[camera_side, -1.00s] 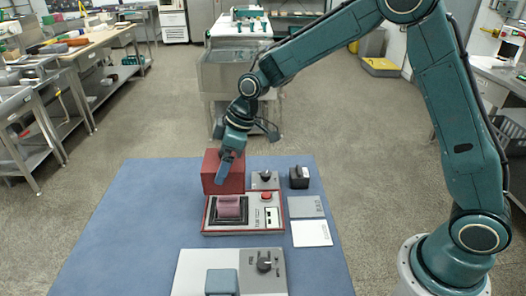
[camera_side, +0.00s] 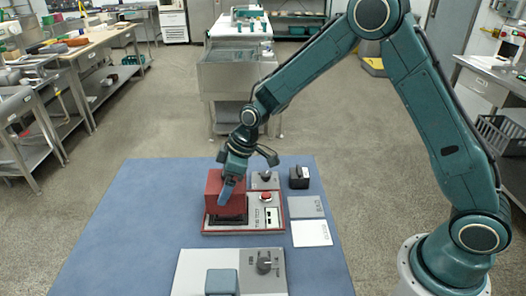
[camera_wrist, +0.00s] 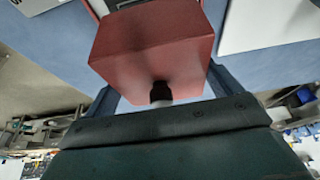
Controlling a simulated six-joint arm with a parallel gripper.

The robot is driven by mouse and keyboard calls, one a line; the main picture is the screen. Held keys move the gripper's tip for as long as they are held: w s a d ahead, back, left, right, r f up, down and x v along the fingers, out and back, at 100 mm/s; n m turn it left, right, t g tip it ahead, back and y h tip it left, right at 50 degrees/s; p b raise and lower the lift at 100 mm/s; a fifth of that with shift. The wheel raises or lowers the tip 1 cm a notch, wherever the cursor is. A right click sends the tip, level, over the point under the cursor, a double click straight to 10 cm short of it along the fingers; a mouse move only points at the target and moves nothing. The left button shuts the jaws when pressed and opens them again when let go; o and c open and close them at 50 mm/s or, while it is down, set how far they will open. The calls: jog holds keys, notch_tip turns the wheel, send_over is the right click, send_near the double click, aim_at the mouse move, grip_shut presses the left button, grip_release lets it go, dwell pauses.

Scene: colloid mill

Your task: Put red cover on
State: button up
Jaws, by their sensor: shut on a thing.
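The red cover (camera_side: 224,194) is a box-like red block, now over the left part of the red-edged mill panel (camera_side: 270,215) in the side view. It hides the pinkish roller part that showed there earlier. My gripper (camera_side: 227,190) is shut on the red cover, with a blue finger along its near side. In the wrist view the red cover (camera_wrist: 155,50) fills the upper middle between my two fingers. A dark rim of the seat shows below the cover's lower edge. I cannot tell whether the cover rests fully on it.
A red button (camera_side: 266,197) is on the panel right of the cover. A grey knob unit (camera_side: 264,181) and a black block (camera_side: 299,178) stand behind. Two flat plates (camera_side: 311,233) lie at the right. A grey panel with a knob (camera_side: 264,262) is in front. The blue mat is clear at left.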

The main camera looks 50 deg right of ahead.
jog(key=shift+f, duration=1.6)
jog(key=shift+f, duration=0.15)
dwell(1.3)
jog(key=o, duration=0.8)
jog(key=shift+r, duration=3.5)
grip_shut()
